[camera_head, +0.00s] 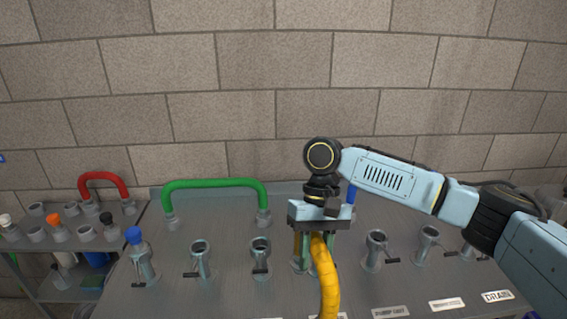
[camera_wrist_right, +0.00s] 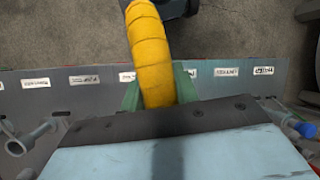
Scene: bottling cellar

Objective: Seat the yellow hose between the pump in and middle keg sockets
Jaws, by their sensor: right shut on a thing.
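My right gripper (camera_head: 315,258) is shut on the yellow hose (camera_head: 328,285) above the grey panel. The hose bends down from the fingers and leaves the bottom of the head view. In the right wrist view the hose (camera_wrist_right: 150,50) passes between the green fingers (camera_wrist_right: 160,92) and over the panel's labelled edge; its ends are not visible. Upright sockets stand left of the gripper (camera_head: 200,258) (camera_head: 261,258) and right of it (camera_head: 376,250) (camera_head: 428,245). I cannot tell which are pump in and middle keg. My left gripper is not in view.
A green hose (camera_head: 214,183) arches between two rear sockets. A blue-capped socket (camera_head: 142,262) stands at the panel's left. A side shelf holds a red hose (camera_head: 103,176) and several small fittings. A DRAIN label (camera_head: 497,296) is at front right. A block wall stands behind.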

